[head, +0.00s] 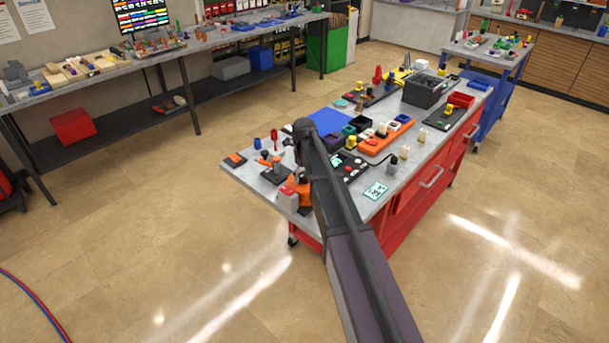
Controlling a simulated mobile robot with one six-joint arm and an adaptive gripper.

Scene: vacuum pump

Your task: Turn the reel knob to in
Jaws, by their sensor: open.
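I cannot make out the reel knob for certain. Many small devices stand on a red cart with a grey top (245,174). Beside my arm at the cart's near left corner stands an orange device (302,190) with a grey block (288,201) in front of it. A black-based device with an orange handle (274,169) stands just left of my arm. My arm reaches from the bottom edge up over the near part of the cart and covers some of what lies there. I cannot see my gripper; the arm seems to hide it.
A black control box with buttons (347,166), an orange tray (372,145) and a dark grey crate (424,90) stand on the cart. A long workbench (150,58) runs along the left wall. A blue cart (491,105) stands behind right. The floor in front is clear.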

